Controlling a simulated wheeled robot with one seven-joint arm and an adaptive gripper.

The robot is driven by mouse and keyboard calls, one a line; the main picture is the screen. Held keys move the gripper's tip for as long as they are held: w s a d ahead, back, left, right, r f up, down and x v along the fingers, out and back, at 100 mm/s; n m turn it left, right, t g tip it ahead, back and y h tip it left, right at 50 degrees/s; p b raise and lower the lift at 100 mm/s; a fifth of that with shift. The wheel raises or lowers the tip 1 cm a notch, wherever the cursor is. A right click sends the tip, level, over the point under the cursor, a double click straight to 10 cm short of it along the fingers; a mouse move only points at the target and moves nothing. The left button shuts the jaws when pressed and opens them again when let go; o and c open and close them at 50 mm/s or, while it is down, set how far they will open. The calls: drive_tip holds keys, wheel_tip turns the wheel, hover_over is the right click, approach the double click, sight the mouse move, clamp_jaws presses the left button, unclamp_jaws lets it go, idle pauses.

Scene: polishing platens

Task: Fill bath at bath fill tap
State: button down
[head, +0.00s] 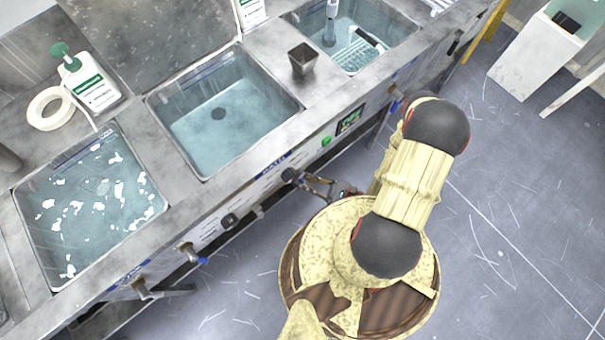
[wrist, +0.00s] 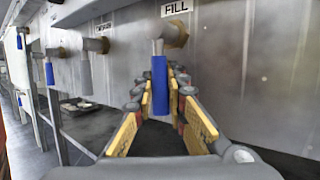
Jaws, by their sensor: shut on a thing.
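The fill tap is in the wrist view, with a brass body (wrist: 175,33) under a FILL label (wrist: 176,7) and a blue lever handle (wrist: 160,84) hanging down. My gripper (wrist: 160,98) has its yellow-padded fingers on both sides of this handle and is shut on it. In the head view my gripper (head: 322,187) is at the bench front, below the middle bath (head: 222,118). That bath holds clear bluish water with a dark round spot on its floor. The tap's handle is hidden in the head view.
A left bath (head: 95,205) has white flecks; a back bath (head: 352,38) holds a rack. A grey-handled tap (wrist: 86,72) and another blue-handled tap (wrist: 49,72) stand left of the gripper. A dark cup (head: 302,59) stands on the bench.

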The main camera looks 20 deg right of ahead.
drive_tip(key=shift+s+a+f+m+t, duration=0.1)
drive_tip(key=shift+a+m+t, duration=0.2)
drive_tip(key=shift+m, duration=0.1)
drive_tip(key=c, duration=2.1)
unclamp_jaws()
drive_tip(key=shift+d, duration=0.1)
drive_tip(key=shift+o, duration=0.2)
drive_tip(key=v, duration=1.2)
drive_tip(key=shift+s, duration=0.1)
